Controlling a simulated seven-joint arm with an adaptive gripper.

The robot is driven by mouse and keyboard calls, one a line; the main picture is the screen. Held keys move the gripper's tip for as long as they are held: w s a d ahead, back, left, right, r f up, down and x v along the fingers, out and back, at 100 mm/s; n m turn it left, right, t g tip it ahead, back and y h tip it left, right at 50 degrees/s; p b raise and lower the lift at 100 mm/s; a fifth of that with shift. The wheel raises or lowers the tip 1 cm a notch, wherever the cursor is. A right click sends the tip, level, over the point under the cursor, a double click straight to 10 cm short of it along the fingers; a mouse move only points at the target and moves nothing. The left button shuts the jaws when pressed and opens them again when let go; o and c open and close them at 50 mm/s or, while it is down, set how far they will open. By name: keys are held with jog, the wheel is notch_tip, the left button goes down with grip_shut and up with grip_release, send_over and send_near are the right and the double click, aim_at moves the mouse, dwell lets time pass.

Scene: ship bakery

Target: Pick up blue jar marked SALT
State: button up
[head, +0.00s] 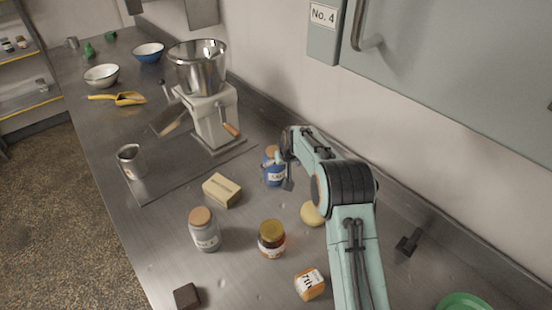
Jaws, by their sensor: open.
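The blue jar (274,176) stands upright on the metal counter in the head view, with a tan lid and a white label that is partly hidden and too small to read fully. My gripper (284,180) is at the jar, its fingers showing in front of the jar's right side and beside its lid. My gripper is open. I cannot tell whether both fingers are around the jar or whether they touch it, because the wrist hides part of it.
Near the blue jar are a butter-coloured block (222,190), a grey jar (204,230), an amber jar (271,239), a yellow round thing (312,214) and an orange box (309,284). A mixer-like machine (212,120) stands behind. The wall runs along the right. The counter's left front is fairly clear.

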jog(key=shift+t, duration=0.7)
jog(key=shift+w+a+f, duration=0.35)
jog(key=shift+w+f, duration=0.3)
jog(key=shift+w, duration=0.35)
jog(key=shift+w+a+f, duration=0.3)
jog(key=shift+w+f, duration=0.35)
jog(key=shift+w, duration=0.4)
jog(key=shift+w+a+f, duration=0.35)
jog(key=shift+w+f, duration=0.3)
jog(key=shift+w, duration=0.35)
jog(key=c, duration=1.2)
